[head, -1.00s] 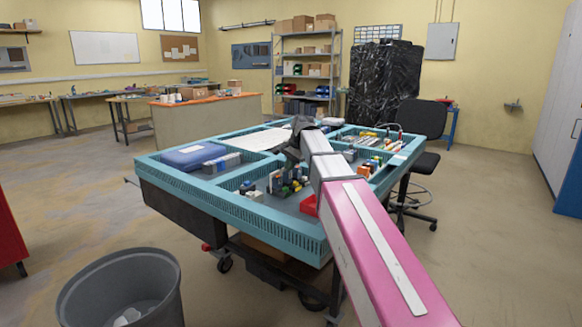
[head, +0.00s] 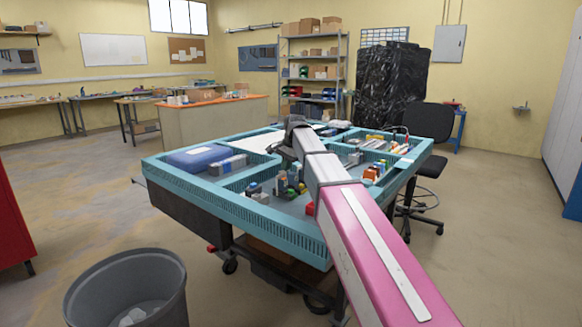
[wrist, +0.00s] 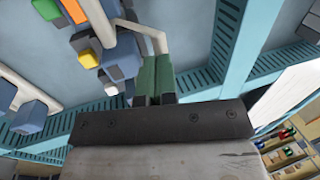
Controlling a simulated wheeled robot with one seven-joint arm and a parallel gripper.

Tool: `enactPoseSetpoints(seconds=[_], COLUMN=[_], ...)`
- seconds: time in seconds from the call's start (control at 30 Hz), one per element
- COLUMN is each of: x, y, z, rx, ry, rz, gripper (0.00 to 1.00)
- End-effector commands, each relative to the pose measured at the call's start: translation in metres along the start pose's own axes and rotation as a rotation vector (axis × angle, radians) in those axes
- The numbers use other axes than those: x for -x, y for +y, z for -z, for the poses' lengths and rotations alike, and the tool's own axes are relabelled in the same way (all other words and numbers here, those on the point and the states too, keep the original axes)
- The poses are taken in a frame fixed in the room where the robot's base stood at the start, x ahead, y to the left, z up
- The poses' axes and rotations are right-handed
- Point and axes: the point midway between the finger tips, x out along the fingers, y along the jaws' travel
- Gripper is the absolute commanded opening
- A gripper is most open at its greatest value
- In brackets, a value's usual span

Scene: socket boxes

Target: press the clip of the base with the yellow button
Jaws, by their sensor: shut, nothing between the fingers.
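In the wrist view my gripper (wrist: 157,64) is shut, its two green fingers side by side with nothing between them. Beyond it to the upper left, several small socket parts sit on the blue-grey tray surface. Among them are a yellow-orange part (wrist: 82,29) and a green part (wrist: 107,29).
A grey bin (head: 125,290) stands at front left, and a black chair (head: 428,122) behind on the right.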

Motion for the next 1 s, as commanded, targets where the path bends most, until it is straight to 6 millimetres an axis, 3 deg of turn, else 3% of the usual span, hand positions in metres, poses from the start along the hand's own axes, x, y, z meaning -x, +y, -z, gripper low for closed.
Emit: enactPoseSetpoints(seconds=[0.37, 1.0], x=[-0.02, -0.02], y=[-0.024, -0.009], z=[0.0, -0.001], rx=[0.0, 0.0], ry=[0.0, 0.0], rz=[0.001, 0.001], gripper=[0.0, 0.0])
